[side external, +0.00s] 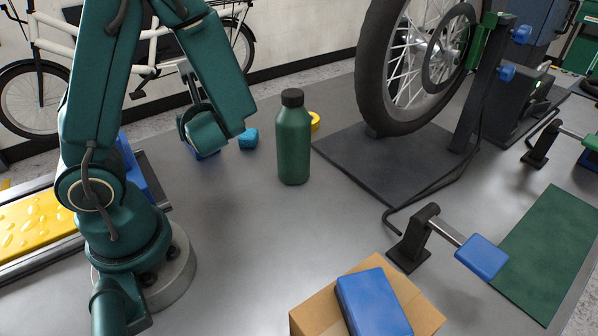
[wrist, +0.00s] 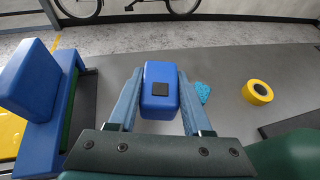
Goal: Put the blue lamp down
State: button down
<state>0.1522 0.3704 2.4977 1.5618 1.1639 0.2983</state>
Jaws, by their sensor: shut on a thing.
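The blue lamp (wrist: 160,72) is a rounded blue block with a dark square on the face towards the wrist camera. My gripper (wrist: 160,92) is shut on it, with one blue-grey finger along each side. In the side view, my wrist hides most of the lamp, and only a small blue part (side external: 207,155) shows below it, low over the grey bench (side external: 235,230). I cannot tell whether the lamp touches the bench.
A light-blue lump (side external: 249,138) lies just right of the lamp, with a yellow ring (side external: 314,121) beyond. A green bottle (side external: 293,140) stands nearby. A blue fixture (wrist: 45,90) is at left in the wrist view. The wheel stand's dark plate (side external: 385,170) lies right. The middle bench is clear.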

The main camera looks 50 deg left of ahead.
jog(key=w+d+r+m+t+h, duration=0.4)
jog(key=w+d+r+m+t, duration=0.15)
jog(key=d+r, duration=0.25)
jog(key=w+d+r+m+t+h, duration=0.45)
jog(key=d+r+m, duration=0.2)
jog(key=d, duration=0.25)
jog(key=s+a+f+n+g, duration=0.1)
jog(key=a+f, duration=0.1)
jog(key=a, duration=0.4)
jog(key=shift+w+d+m+t+h, duration=0.7)
jog(key=shift+d+m+h, duration=1.05)
jog(key=shift+d, duration=2.4)
jog(key=shift+w+d+f+n+g+y, duration=0.2)
jog(key=shift+w+d+f+n+y, duration=0.85)
jog(key=shift+f, duration=2.6)
jog(key=shift+w+d+f+n+g+y, duration=0.4)
jog(key=shift+d+f, duration=1.3)
jog(key=shift+f, duration=2)
jog(key=shift+w+d+f+n+y, duration=0.7)
jog(key=shift+d+f, duration=0.65)
jog(key=shift+f, duration=2.3)
